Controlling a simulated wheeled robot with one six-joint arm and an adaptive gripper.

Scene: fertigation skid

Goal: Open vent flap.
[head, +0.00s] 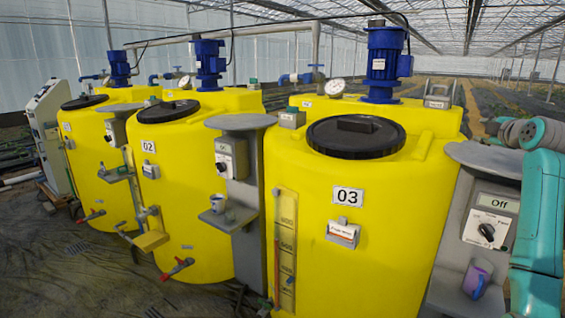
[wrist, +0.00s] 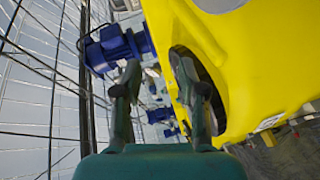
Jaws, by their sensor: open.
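I cannot pick out the vent flap with certainty. A small grey metal piece with a handle-like frame (head: 438,96) stands on top of yellow tank 03 (head: 350,235), right of the blue motor, and may be it. A small grey box (head: 291,118) sits at the tank's top left edge. My gripper (wrist: 157,78) shows in the wrist view with its two fingers apart and nothing between them. Behind the fingers are a yellow tank (wrist: 240,50), its dark round lid (wrist: 208,75) and a blue motor (wrist: 113,48). My gripper is outside the head view.
Tank 03 carries a black lid (head: 355,137) and a blue motor (head: 385,60). A grey control post reading Off (head: 490,215) and a purple mug (head: 477,279) stand to its right, close to my arm. Tank 02 (head: 190,190) and another yellow tank stand left. Pipes run overhead.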

